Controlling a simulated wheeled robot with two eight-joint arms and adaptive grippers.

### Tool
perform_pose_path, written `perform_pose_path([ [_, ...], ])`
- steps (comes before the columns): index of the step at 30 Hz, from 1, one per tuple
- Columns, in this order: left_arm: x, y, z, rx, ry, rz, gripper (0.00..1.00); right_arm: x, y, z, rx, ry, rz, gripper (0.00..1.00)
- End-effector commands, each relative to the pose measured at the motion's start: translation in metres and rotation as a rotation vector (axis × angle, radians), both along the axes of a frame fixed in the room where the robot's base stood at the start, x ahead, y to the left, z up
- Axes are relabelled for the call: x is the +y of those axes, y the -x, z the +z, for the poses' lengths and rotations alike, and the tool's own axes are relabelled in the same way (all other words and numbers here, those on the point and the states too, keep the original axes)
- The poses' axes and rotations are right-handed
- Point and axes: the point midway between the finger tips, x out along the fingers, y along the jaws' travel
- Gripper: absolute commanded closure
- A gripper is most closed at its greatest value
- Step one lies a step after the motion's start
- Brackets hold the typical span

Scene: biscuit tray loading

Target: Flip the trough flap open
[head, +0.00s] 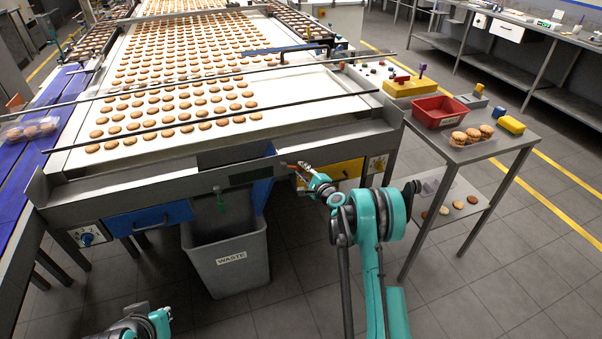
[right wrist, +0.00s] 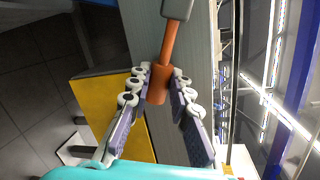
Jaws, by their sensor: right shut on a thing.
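The front trough (head: 140,183) runs along the near edge of the biscuit conveyor. A dark panel, which looks like its flap (head: 241,178), is in its front above the waste bin; I cannot tell how far open it stands. My right gripper (head: 296,167) is at the trough front, just right of this panel. In the right wrist view its fingers (right wrist: 160,88) are closed around an orange handle (right wrist: 169,45) that comes from a grey block (right wrist: 177,9). My left arm shows at the bottom left of the head view; its fingers (head: 150,318) are not clear.
A grey waste bin (head: 229,262) stands below the panel. A blue drawer (head: 150,219) and a yellow drawer (head: 335,172) flank it. A side table at right carries a red tray (head: 440,111), biscuits (head: 466,136) and a yellow block (head: 511,125). Floor in front is clear.

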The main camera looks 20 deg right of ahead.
Motion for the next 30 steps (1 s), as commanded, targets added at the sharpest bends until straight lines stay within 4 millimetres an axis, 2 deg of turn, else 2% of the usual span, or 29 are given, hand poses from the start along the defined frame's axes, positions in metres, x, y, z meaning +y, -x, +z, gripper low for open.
perform_pose_path([
  [20,0.0,0.0,0.0012,0.0,0.0,0.0,1.0,-0.0016,-0.0003,0.0047,-0.002,0.06,0.0,1.0],
  [21,0.0,0.0,0.0012,0.0,0.0,0.0,1.0,-0.0016,-0.0003,0.0047,-0.002,0.06,0.0,0.7],
  [22,0.0,0.0,0.0012,0.0,0.0,0.0,1.0,-0.0016,-0.0003,0.0047,-0.002,0.059,-0.001,0.62],
  [23,0.0,0.0,0.0012,0.0,0.0,0.0,1.0,-0.0015,-0.0002,0.0047,-0.002,0.059,-0.001,0.59],
  [30,0.0,0.0,0.0011,0.0,0.0,0.0,1.0,-0.0013,-0.0001,0.0044,-0.002,0.058,0.0,0.59],
])
